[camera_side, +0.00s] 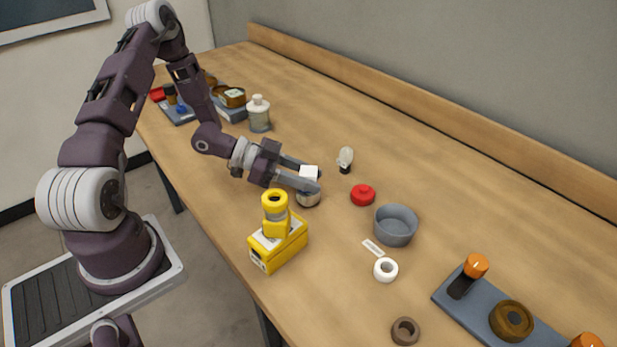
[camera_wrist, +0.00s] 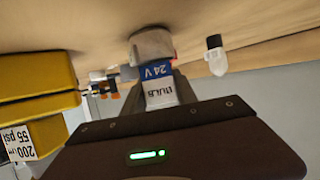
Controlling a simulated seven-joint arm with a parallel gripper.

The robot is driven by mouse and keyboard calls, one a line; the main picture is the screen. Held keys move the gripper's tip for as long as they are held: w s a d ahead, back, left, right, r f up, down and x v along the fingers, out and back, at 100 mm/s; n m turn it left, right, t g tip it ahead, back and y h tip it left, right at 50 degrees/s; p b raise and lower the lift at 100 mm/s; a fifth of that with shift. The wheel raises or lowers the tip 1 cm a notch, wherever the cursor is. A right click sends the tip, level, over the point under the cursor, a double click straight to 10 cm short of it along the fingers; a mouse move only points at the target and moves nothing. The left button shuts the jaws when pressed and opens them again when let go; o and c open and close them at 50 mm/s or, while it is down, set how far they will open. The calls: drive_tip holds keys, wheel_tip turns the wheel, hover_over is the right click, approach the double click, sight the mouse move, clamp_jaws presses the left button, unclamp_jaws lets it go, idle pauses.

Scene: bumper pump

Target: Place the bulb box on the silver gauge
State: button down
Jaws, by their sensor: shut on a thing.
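The bulb box (camera_side: 308,172) is a small white box. In the wrist view the bulb box (camera_wrist: 158,88) shows a blue "24 V" band and the printed word "BULB". My gripper (camera_side: 313,181) is shut on it, with one finger on each side. The silver gauge (camera_side: 308,199) is a short round cylinder on the table, directly below the box in the side view. In the wrist view the silver gauge (camera_wrist: 151,44) appears just beyond the box. A finger hides the gap, so I cannot tell whether box and gauge touch.
A yellow box with a yellow pump part (camera_side: 278,243) stands close in front. A bulb (camera_side: 345,159), a red cap (camera_side: 363,195) and a grey bowl (camera_side: 396,225) lie to the right. A white ring (camera_side: 385,269) is nearer. A bottle (camera_side: 259,114) stands behind my gripper.

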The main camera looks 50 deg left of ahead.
drive_tip(key=c, duration=1)
unclamp_jaws()
drive_tip(key=shift+f, duration=0.1)
drive_tip(key=shift+o, duration=0.2)
